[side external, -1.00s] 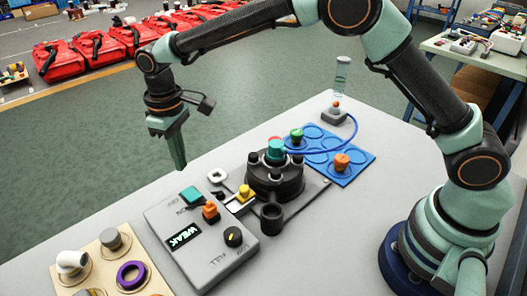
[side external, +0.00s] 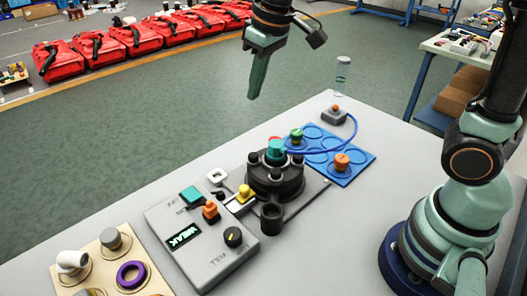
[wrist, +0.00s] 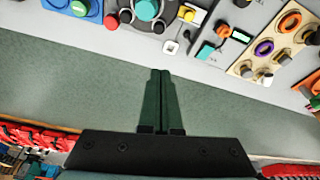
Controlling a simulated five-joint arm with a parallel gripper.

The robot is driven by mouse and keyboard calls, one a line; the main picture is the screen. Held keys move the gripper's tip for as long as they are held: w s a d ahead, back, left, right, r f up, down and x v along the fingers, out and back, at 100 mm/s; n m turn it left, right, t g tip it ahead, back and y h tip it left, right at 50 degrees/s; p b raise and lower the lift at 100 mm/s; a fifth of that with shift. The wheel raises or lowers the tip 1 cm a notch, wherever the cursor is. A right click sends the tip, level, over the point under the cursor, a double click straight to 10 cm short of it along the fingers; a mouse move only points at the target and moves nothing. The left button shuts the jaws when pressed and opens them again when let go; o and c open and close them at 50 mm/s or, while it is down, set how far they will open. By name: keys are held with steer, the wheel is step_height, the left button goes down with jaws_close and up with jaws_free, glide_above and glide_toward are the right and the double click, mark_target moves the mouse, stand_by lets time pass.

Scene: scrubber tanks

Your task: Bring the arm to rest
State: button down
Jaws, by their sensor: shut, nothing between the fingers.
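My gripper (side external: 257,82) is shut and empty. In the side external view it hangs in the air above the far edge of the table, fingers pointing down, apart from everything. In the wrist view its two dark green fingers (wrist: 160,75) lie together, with the green floor behind them. Most of my arm between the gripper and the base is out of the side external view at the top.
On the table (side external: 85,231) stand a black round tank unit (side external: 275,184), a grey control box reading WEAK (side external: 215,262), a blue tray (side external: 345,179), a clear tube (side external: 342,70) and a beige board (side external: 140,284). Red bags (side external: 130,42) line the floor beyond.

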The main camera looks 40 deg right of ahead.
steer(key=s+d+m+t, duration=0.2)
steer(key=s+d, duration=0.7)
steer(key=s, duration=0.2)
steer(key=shift+f+m+t+h, duration=0.2)
steer(key=shift+m+t+h, duration=0.1)
steer(key=shift+m, duration=0.1)
